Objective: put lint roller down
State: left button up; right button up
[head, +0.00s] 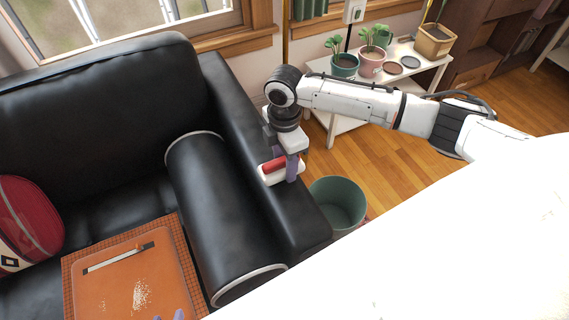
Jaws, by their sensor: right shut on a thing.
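My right gripper (291,168) has purple fingers and is shut on the lint roller (273,165), a small red and white thing. The gripper and the roller show over the sofa's right armrest (247,140). Whether the roller touches the armrest I cannot tell. The fingers hide part of it. Two small purple tips of my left gripper (168,317) show at the bottom edge, with a gap between them. The rest of that gripper is out of the picture.
A black bolster (215,215) lies on the sofa beside an orange board (125,275) with pale crumbs and a metal strip. A red cushion (28,220) is at left. A green bin (338,203) stands right of the armrest. Potted plants stand on a white table (425,65).

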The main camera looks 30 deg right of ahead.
aim_at(284, 158)
jog(key=shift+f, duration=0.2)
jog(key=shift+f, duration=0.15)
jog(key=o, duration=0.9)
jog(key=shift+o, duration=0.2)
notch_tip(284, 158, up, 12)
jog(key=shift+r+p, duration=0.15)
jog(key=shift+p, duration=0.65)
